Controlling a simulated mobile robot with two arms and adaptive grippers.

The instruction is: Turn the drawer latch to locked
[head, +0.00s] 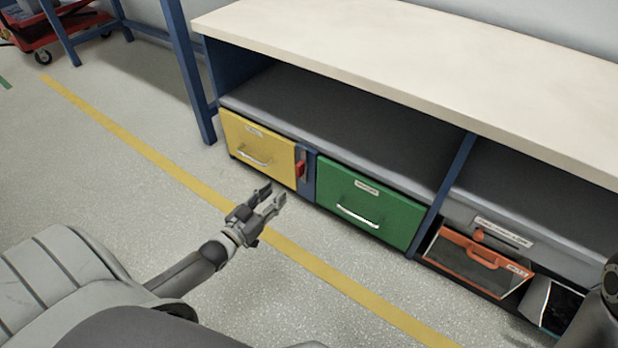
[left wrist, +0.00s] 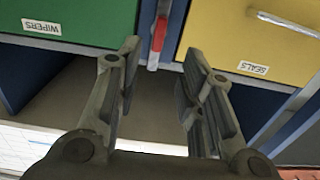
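The drawer latch (head: 301,167) is a small red lever on the blue post between the yellow drawer (head: 258,147) and the green drawer (head: 370,207). Its lever stands roughly upright, and both drawers look shut. In the left wrist view the latch (left wrist: 158,38) shows beyond the fingertips, between the green drawer (left wrist: 80,18), labelled WIPERS, and the yellow drawer (left wrist: 240,45), labelled SEALS. That view looks upside down. My left gripper (head: 271,196) is open and empty, in front of the yellow drawer and short of the latch, not touching it. My right gripper is out of view.
The bench (head: 430,65) has a pale top and an open shelf (head: 330,115) above the drawers. An orange-fronted bin (head: 475,264) stands low at the right. A yellow line (head: 150,152) crosses the open floor. A red cart (head: 40,30) stands at the far left.

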